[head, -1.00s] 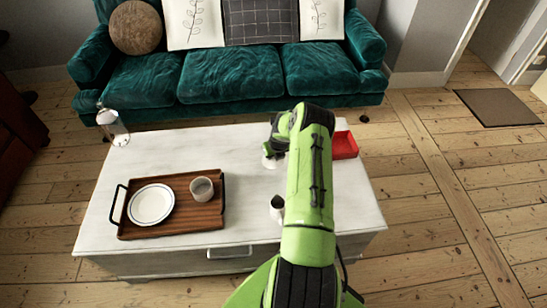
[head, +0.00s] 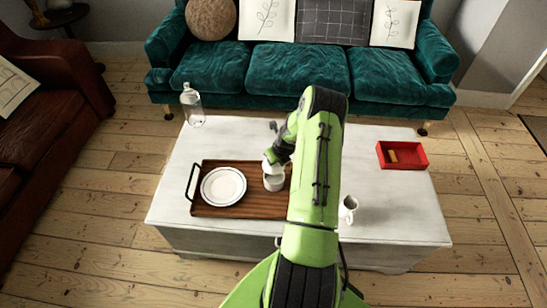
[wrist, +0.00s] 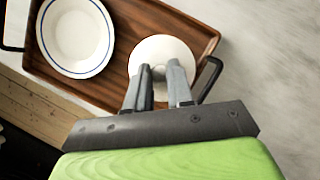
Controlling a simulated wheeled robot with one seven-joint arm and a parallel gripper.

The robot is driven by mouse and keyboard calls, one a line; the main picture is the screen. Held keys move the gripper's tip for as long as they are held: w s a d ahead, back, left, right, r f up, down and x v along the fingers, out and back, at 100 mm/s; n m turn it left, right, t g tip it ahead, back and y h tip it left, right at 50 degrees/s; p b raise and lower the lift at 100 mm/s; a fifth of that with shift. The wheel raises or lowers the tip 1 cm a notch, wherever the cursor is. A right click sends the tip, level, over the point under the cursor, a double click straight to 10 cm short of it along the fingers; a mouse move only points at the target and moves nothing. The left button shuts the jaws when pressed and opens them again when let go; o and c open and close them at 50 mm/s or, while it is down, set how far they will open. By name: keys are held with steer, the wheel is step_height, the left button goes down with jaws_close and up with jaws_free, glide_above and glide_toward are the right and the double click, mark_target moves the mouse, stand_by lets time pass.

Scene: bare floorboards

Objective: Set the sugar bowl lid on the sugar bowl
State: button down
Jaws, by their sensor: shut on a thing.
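The sugar bowl (head: 274,182), a small whitish cup, stands on the right part of the wooden tray (head: 228,211). My gripper (head: 272,161) is over the bowl, shut on the sugar bowl lid. In the wrist view the lid (wrist: 163,51) is a round white disc, with my gripper (wrist: 160,72) closed at its middle. The lid hides the bowl there. In the head view, a white bit of the lid shows just at the bowl's top, partly behind my gripper. I cannot tell whether lid and bowl touch.
A white plate with a dark ring (head: 223,186) lies on the tray's left. A small white jug (head: 349,207) stands right of my arm. A red box (head: 415,163) is at the table's right, and a glass bottle (head: 193,108) at the back left.

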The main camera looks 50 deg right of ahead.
mark_target(276, 166)
steer(key=shift+f+b, duration=2)
steer(key=shift+f, duration=0.85)
steer(key=shift+f+b, duration=0.45)
steer(key=shift+f, duration=0.15)
steer(key=c, duration=1.3)
jaws_free()
steer(key=p+v, duration=0.9)
steer(key=v, duration=0.2)
steer(key=shift+s+d, duration=0.1)
